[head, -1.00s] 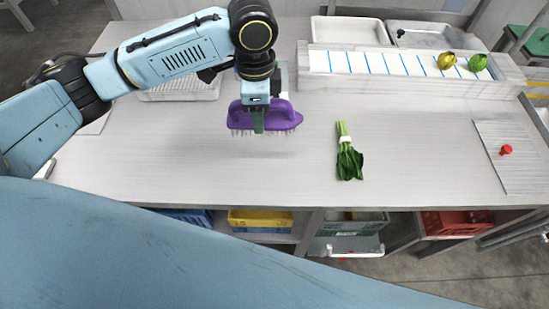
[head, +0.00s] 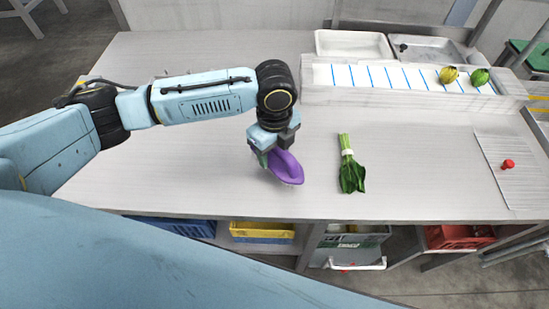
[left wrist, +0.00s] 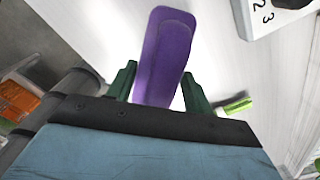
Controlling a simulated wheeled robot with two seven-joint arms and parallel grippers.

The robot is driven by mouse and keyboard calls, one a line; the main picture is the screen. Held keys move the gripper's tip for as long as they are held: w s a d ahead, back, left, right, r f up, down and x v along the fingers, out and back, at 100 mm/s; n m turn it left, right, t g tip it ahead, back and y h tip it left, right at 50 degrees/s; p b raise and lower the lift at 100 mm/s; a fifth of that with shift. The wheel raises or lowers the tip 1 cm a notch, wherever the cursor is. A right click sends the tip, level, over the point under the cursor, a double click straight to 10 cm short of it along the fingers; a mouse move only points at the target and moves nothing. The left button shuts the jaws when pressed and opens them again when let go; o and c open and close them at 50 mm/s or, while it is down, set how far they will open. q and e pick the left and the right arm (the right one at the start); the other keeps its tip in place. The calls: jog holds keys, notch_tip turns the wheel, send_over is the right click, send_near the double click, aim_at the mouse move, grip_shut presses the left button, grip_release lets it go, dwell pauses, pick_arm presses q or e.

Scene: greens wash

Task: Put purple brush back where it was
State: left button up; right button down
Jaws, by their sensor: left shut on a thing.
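The purple brush (head: 287,168) is in my left gripper (head: 268,156), over the pale table left of the bunch of greens. In the head view the gripper covers part of the brush, and its bristles are hidden. In the left wrist view the brush's purple back (left wrist: 166,55) stands between the green fingers of the left gripper (left wrist: 160,88). I cannot tell whether the brush touches the table. My right gripper is in neither view.
Greens (head: 350,170) with a white band lie just right of the brush. A long white trough (head: 400,98) with blue marks runs along the back. A ribbed board (head: 515,185) with a red knob is at the right. Crates, including a yellow one (head: 262,230), sit below.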

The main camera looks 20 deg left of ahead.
aim_at(274, 156)
pick_arm(q)
jog(key=shift+f, duration=1.65)
jog(key=shift+f, duration=0.15)
jog(key=o, duration=0.9)
jog(key=shift+o, duration=0.2)
notch_tip(274, 156, up, 12)
jog(key=shift+r+p, duration=0.15)
jog(key=shift+p, duration=0.15)
